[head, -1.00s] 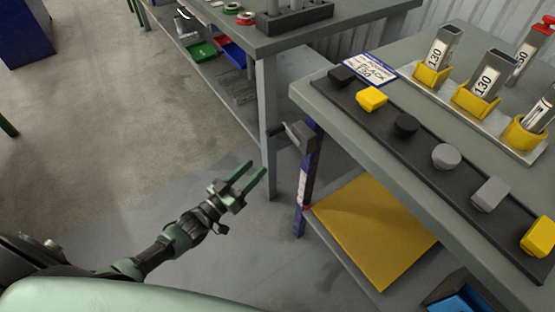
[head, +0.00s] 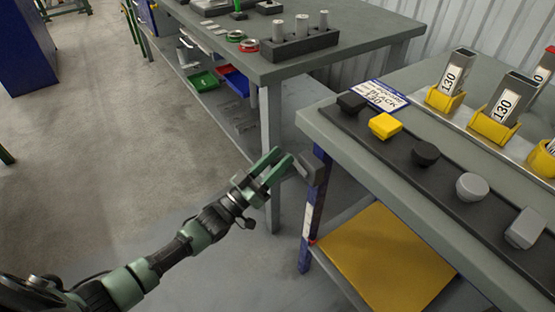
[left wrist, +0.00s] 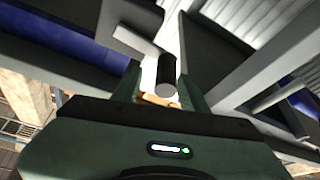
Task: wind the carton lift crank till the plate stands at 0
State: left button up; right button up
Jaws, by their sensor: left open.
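The crank (head: 308,166) is a dark grey piece at the near corner of the right table, by its blue leg. In the left wrist view its round dark handle (left wrist: 166,74) lies between the fingers, with a pale bar beside it. My left gripper (head: 283,158), with green fingers, is open at the crank; it also shows in the left wrist view (left wrist: 160,88). In the head view its fingers partly hide the handle. The yellow plate (head: 385,258) lies low under the table. A pale strip with a red mark (head: 312,241) runs on the leg; its figures are unreadable.
The right table (head: 440,200) bears a dark rail of knobs and blocks, a sign (head: 380,97) and yellow holders with tubes. Another table (head: 355,40) with a shelf of bins stands behind. The floor (head: 130,150) at left is clear.

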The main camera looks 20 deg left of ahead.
pick_arm(q)
jog(key=shift+w+f, duration=0.1)
grip_shut()
jog(key=shift+d, duration=0.15)
dwell(1.2)
